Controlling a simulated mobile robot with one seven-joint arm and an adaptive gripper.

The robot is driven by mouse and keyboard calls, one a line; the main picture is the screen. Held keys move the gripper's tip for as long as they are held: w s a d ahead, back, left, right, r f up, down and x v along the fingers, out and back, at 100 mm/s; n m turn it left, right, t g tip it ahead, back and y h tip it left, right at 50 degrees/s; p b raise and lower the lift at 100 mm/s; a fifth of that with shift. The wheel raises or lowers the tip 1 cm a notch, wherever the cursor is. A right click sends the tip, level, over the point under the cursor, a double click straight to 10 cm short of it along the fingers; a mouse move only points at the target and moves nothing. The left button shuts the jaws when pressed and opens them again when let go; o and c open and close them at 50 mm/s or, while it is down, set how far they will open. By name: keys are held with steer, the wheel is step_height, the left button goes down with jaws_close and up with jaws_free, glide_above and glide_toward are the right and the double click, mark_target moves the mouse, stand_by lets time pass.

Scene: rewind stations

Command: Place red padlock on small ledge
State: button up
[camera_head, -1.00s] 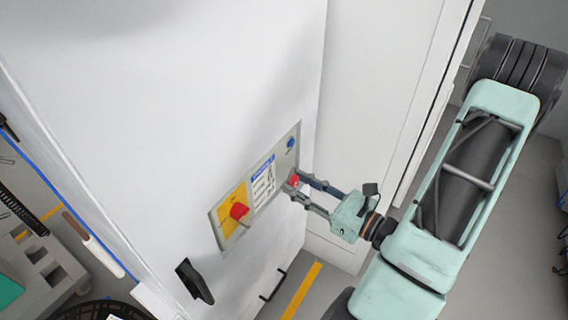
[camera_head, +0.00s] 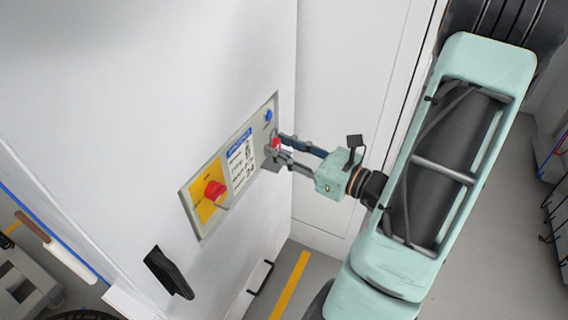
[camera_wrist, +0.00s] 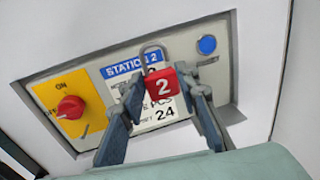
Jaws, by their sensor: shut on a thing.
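The red padlock (camera_wrist: 164,87), marked with a white 2, is held between the fingertips of my gripper (camera_wrist: 162,92) in the wrist view, its grey shackle pointing up. In the head view my gripper (camera_head: 279,149) holds the padlock (camera_head: 275,144) in front of the right part of a control panel (camera_head: 206,225). The panel is set in a white cabinet face. The wrist view does not show clearly whether the padlock touches the panel.
The panel carries a red rotary knob (camera_wrist: 71,107) on a yellow plate, a "Station 2" label (camera_wrist: 131,64) and a blue button (camera_wrist: 207,44). A black handle (camera_head: 168,273) sticks out of the cabinet below. Open floor (camera_head: 505,225) lies to the right.

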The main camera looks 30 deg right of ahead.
steer(key=shift+w+f+b, duration=0.15)
steer(key=shift+f+b, duration=0.2)
steer(key=shift+b, duration=0.1)
steer(key=w+d+f, duration=0.1)
steer(key=w+f, duration=0.1)
steer(key=w+d+f+b, duration=0.1)
steer(key=w+d+f, duration=0.1)
steer(key=w, duration=0.1)
steer(key=w+d+f, duration=0.1)
steer(key=w+f, duration=0.1)
steer(key=w, duration=0.1)
steer(key=shift+d+f+b, duration=0.15)
steer(key=shift+f+b, duration=0.15)
steer(key=shift+f, duration=0.1)
steer(key=shift+w+d+f+b, duration=0.1)
steer(key=shift+f+b, duration=0.1)
steer(key=shift+f, duration=0.7)
steer(key=shift+w+d+f+b, duration=0.1)
steer(key=shift+f+b, duration=0.1)
steer(key=shift+f, duration=0.7)
steer(key=shift+f, duration=0.25)
steer(key=o, duration=1.2)
steer(key=shift+r, duration=0.2)
